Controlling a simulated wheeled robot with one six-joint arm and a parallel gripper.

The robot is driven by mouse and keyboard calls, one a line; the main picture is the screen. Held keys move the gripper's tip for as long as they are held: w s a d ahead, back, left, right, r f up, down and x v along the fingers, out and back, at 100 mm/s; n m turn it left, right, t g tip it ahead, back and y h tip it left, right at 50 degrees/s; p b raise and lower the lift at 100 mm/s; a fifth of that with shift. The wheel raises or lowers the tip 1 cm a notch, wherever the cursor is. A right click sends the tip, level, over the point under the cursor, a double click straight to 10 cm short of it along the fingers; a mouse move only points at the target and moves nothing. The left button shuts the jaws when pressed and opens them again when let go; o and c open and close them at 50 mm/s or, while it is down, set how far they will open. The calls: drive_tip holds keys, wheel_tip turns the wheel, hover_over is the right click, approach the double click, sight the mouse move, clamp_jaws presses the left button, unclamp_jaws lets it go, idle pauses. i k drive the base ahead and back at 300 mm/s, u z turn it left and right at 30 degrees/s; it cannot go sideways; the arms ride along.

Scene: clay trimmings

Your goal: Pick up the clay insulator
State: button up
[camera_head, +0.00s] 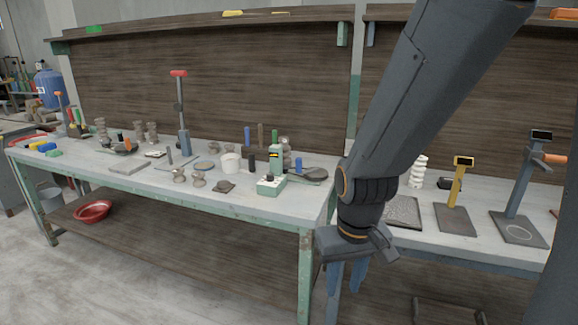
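Several small grey-brown ribbed pieces that look like clay insulators stand on the left workbench. More stand at the back left, such as a stacked one (102,130) and one farther right (151,132). A white ribbed insulator (418,172) stands on the right bench, just right of my arm. I cannot tell which one the task names. My gripper (347,279) points down in front of the gap between the benches, below the tabletop level, away from all of them. Its blue fingers look apart and empty.
The left workbench (130,185) also holds a red-topped press (182,115), a white cup (231,162) and a green box (271,185). The right bench has flat-based stands (456,218). A red basin (93,211) sits on the lower shelf. The floor at front left is clear.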

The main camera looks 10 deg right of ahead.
sight(287, 160)
drive_tip(key=u, duration=1.15)
drive_tip(key=i, duration=2.15)
drive_tip(key=z, duration=1.1)
drive_tip(key=i, duration=0.6)
drive_tip(key=z, duration=0.55)
